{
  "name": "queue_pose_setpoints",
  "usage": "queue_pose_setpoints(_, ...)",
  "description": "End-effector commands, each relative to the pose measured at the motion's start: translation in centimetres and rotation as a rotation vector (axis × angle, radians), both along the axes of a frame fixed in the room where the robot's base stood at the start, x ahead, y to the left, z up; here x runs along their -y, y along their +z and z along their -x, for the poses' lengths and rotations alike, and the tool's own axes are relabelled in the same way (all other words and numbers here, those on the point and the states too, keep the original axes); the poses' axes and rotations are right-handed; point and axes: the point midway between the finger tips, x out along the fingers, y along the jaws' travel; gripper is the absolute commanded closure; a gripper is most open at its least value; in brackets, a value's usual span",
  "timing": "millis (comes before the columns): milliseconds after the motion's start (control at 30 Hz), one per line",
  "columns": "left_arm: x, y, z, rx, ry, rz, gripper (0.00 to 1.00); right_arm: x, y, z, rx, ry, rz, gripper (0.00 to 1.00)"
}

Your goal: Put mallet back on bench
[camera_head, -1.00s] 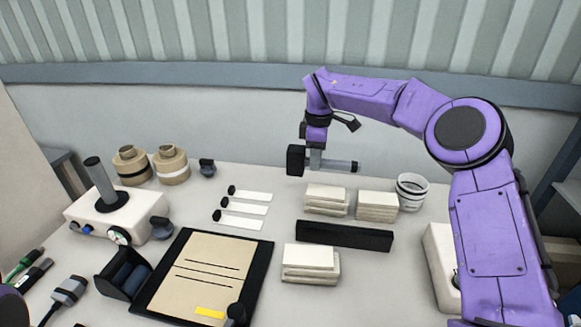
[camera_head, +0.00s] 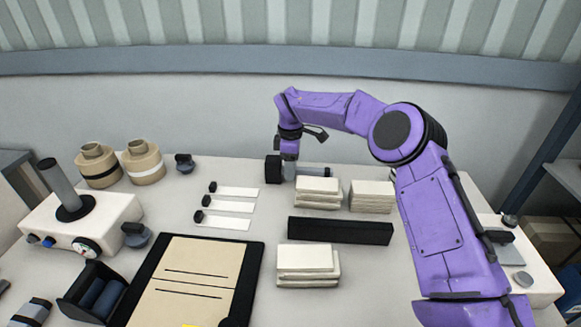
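The mallet has a black head (camera_head: 273,168) and a grey handle (camera_head: 314,170) with a dark end. It lies level, with its head to the left, low at the back of the bench (camera_head: 360,226), behind the stacks of pale pads. My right gripper (camera_head: 289,172) points down and is shut on the handle close to the head. I cannot tell whether the mallet touches the bench top. My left gripper is not in view.
Pale pad stacks (camera_head: 317,192) (camera_head: 371,196) stand just in front of the mallet, with a long black bar (camera_head: 340,230) nearer. White strips with black ends (camera_head: 232,206) lie to the left. Two tan spools (camera_head: 143,163) stand back left. Bare bench shows between strips and pads.

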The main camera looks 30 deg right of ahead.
Motion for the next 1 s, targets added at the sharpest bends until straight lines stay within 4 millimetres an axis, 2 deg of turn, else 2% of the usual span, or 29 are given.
queue_pose_setpoints(267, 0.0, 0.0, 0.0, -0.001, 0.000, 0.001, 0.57, 0.0, 0.4, 0.0, 0.001, -0.001, 0.000, 0.52)
queue_pose_setpoints(367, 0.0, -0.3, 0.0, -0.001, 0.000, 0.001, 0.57, 0.0, 1.8, -0.1, 0.005, -0.002, 0.000, 0.52)
queue_pose_setpoints(700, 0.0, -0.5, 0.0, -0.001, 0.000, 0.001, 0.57, 0.0, 10.2, -0.1, 0.004, -0.002, 0.002, 0.52)
queue_pose_setpoints(833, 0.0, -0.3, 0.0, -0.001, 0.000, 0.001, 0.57, 0.0, 11.7, -0.1, 0.002, -0.001, 0.000, 0.52)
queue_pose_setpoints(1000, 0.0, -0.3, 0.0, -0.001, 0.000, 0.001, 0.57, 0.0, 12.2, -0.1, 0.001, 0.000, -0.001, 0.52)
